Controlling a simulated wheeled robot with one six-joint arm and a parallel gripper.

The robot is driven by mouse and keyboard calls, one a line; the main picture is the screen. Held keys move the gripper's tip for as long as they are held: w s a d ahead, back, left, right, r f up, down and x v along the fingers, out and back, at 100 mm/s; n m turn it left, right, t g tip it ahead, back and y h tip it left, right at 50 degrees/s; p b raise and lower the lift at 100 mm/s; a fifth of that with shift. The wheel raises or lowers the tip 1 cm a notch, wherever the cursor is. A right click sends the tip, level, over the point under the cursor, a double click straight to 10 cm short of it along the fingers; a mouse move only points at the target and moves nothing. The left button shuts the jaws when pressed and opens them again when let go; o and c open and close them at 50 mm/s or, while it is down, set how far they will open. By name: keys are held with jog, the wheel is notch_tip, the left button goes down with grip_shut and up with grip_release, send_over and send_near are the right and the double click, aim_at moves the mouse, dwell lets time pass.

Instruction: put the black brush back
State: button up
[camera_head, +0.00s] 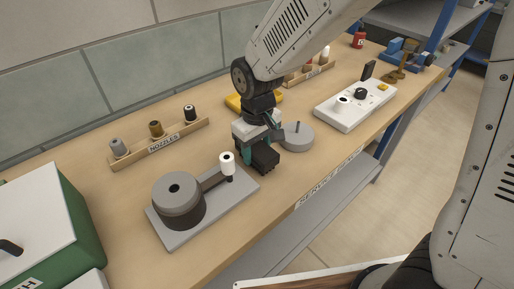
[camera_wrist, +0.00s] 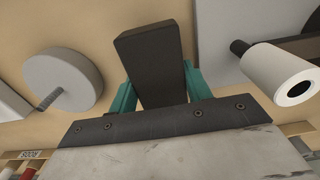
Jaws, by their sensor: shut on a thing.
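The black brush (camera_head: 264,158) is a plain dark block, held below my gripper (camera_head: 257,143) over the workbench. In the wrist view the black brush (camera_wrist: 150,65) sits between the two teal fingers of my gripper (camera_wrist: 160,92), which are shut on it. It sticks out beyond the fingertips. In the head view it is between the grey plate with the dark round housing and the grey disc. I cannot tell whether its lower end touches the bench.
A grey plate (camera_head: 185,230) carries a dark round housing (camera_head: 178,203) and a white roller (camera_head: 227,164). A grey disc (camera_head: 297,139) with a peg stands close right. A nozzle rack (camera_head: 160,145), yellow object (camera_head: 238,103), white panel (camera_head: 355,108) and green box (camera_head: 45,225) surround the area.

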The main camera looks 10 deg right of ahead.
aim_at(257, 147)
jog(key=o, duration=1.2)
jog(key=shift+f, duration=0.1)
notch_tip(257, 147, up, 12)
jog(key=shift+r, duration=0.2)
jog(key=s+d+r+m, duration=0.2)
jog(key=s+d+r, duration=0.15)
jog(key=d, duration=0.25)
jog(key=s+d+r+m, duration=0.1)
jog(key=s+d+r, duration=0.1)
jog(key=s+d, duration=0.3)
jog(key=s+d+m+t, duration=0.1)
jog(key=s+d+m, duration=0.2)
jog(key=s+d, duration=0.6)
jog(key=shift+s+d+f+m, duration=0.35)
jog(key=shift+s+m, duration=0.05)
jog(key=shift+s, duration=0.65)
